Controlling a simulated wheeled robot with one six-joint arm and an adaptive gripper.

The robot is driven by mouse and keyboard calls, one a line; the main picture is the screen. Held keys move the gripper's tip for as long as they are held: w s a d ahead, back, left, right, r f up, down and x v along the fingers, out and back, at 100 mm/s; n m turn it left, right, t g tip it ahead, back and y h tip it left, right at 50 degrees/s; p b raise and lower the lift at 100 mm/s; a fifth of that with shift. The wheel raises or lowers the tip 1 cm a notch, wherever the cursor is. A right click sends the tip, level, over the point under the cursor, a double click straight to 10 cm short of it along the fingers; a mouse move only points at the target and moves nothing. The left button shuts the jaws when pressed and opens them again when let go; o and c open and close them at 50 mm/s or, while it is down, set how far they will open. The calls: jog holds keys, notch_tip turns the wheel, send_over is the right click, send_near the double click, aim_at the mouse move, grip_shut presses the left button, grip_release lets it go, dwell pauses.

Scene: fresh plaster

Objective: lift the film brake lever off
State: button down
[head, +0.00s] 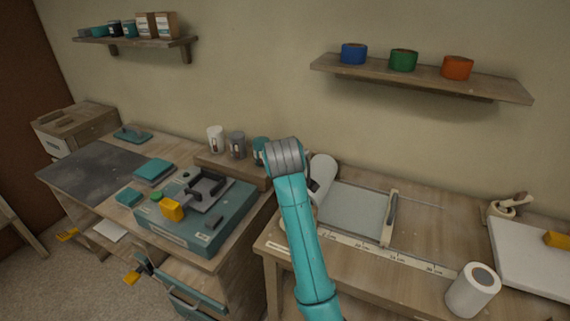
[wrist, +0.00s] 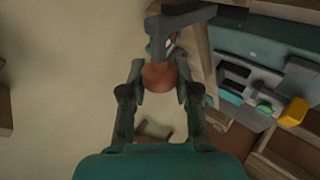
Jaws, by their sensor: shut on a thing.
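In the wrist view my gripper (wrist: 161,84) is shut on the reddish-brown round end of what looks like the film brake lever (wrist: 158,46). The lever is a dark grey bent piece, and its upper arm runs to the right along the top of the picture. I cannot tell whether its far end is seated on anything. In the head view my arm hides my gripper and the lever. A teal machine (head: 228,222) with a yellow block (head: 171,210) stands on the left bench; it also shows at the right of the wrist view (wrist: 293,52).
Cups (head: 215,138) stand on a wooden riser behind the machine. A white roll (head: 322,175) lies close to my arm on the right bench, beside a flat board (head: 352,211). A shelf (head: 425,80) with tape rolls hangs above. Another white roll (head: 470,292) stands at front right.

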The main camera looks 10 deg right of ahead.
dwell(0.3)
jog(key=c, duration=0.8)
grip_release()
jog(key=v, duration=1.2)
